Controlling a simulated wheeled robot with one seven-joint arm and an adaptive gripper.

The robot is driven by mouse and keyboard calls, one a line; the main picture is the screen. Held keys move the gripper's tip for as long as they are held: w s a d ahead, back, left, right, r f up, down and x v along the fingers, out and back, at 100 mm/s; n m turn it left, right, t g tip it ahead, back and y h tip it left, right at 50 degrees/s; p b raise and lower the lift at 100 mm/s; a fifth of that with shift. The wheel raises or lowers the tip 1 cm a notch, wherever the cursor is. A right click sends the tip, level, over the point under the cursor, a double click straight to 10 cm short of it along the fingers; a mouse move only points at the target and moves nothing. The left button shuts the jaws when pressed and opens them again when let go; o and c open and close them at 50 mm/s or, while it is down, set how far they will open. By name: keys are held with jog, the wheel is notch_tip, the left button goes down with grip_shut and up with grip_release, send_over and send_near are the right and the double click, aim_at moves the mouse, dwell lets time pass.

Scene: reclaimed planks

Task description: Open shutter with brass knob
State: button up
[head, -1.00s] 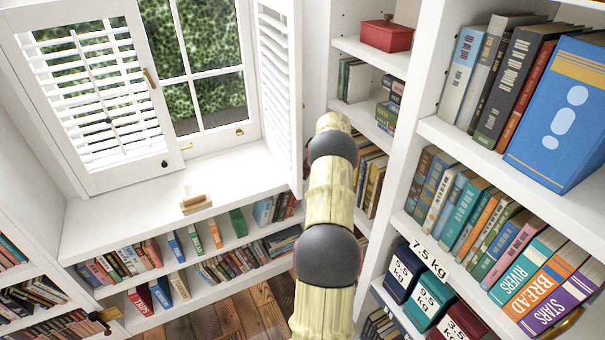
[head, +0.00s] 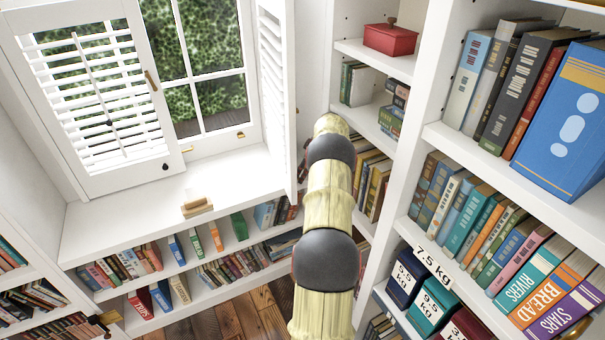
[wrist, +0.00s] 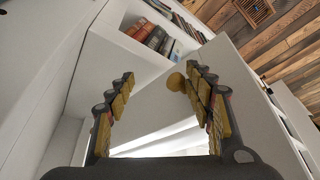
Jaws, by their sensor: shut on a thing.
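The right-hand white shutter (head: 273,85) stands swung out from the window, seen nearly edge-on in the head view. In the wrist view, a round brass knob (wrist: 175,82) sits on a pale panel beside the right finger's tip. My gripper (wrist: 160,85) has its fingers apart on either side of the white panel, shut on the shutter; the exact contact is unclear. In the head view my arm hides the gripper. The left louvred shutter (head: 95,90) lies across the left part of the window and has a dark knob (head: 165,166).
A wide white sill (head: 120,215) holds a small wooden block-like object (head: 197,205). Low bookshelves run beneath it. A tall white bookcase (head: 435,100) with books and weight-labelled boxes stands close on the right. Plank floor (head: 235,310) shows below.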

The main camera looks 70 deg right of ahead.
notch_tip(320, 180, up, 10)
jog(key=shift+w, duration=0.15)
jog(key=shift+a+f, duration=0.1)
dwell(0.3)
